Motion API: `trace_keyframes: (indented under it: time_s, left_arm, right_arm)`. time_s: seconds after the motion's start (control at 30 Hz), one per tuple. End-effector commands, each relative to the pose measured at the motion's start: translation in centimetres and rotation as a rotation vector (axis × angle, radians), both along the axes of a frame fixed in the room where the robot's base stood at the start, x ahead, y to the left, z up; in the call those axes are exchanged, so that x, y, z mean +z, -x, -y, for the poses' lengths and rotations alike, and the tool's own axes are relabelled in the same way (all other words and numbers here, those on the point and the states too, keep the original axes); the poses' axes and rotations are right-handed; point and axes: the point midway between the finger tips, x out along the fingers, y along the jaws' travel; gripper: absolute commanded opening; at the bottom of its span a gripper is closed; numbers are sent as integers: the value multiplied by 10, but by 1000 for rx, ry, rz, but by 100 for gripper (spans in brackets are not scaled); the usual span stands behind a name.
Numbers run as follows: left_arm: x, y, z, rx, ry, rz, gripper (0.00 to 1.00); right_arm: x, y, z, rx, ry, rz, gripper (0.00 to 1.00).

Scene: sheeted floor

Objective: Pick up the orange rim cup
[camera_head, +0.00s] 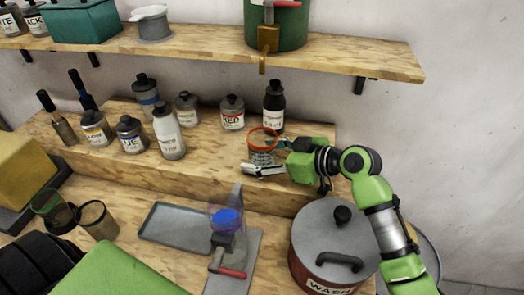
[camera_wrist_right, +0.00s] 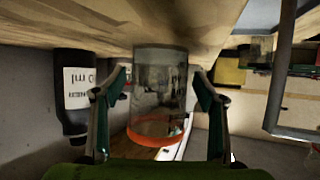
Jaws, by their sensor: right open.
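The orange rim cup (camera_head: 261,157) is a clear cup with an orange rim, upright on the raised wooden step. In the right wrist view the cup (camera_wrist_right: 160,85) appears upside down, rim at the bottom. My right gripper (camera_head: 266,160) reaches it from the right. It is open, with one finger on each side of the cup; the wrist view also shows this gripper (camera_wrist_right: 158,88), with small gaps between fingers and cup. The cup's lower part is partly hidden by a finger in the head view. My left gripper is not in view.
A black-capped dark bottle (camera_head: 273,110) stands close behind the cup, and a RED bottle (camera_head: 232,115) stands left of it. Several other bottles stand farther left. A grey-lidded WASH pot (camera_head: 318,235) stands below my right arm. A wooden shelf (camera_head: 370,60) overhangs behind.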

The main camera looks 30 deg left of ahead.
Motion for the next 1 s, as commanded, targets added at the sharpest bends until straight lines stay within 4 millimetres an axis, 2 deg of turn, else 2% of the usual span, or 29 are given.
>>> trace_keyframes:
  time_s: [0.27, 0.43, 0.47, 0.83, 1.0]
  left_arm:
    - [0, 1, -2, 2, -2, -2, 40]
    - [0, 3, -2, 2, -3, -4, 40]
    - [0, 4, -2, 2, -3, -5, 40]
    - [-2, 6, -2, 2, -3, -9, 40]
    - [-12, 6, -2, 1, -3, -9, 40]
  right_arm:
    - [-2, -1, -3, -2, -1, 1, 65]
    - [-2, -1, -3, -1, 0, 0, 24]
    - [-2, -1, -3, -1, 0, 0, 22]
    - [1, -1, -3, -1, -2, 3, 21]
    - [13, -2, -3, -1, -2, 7, 21]
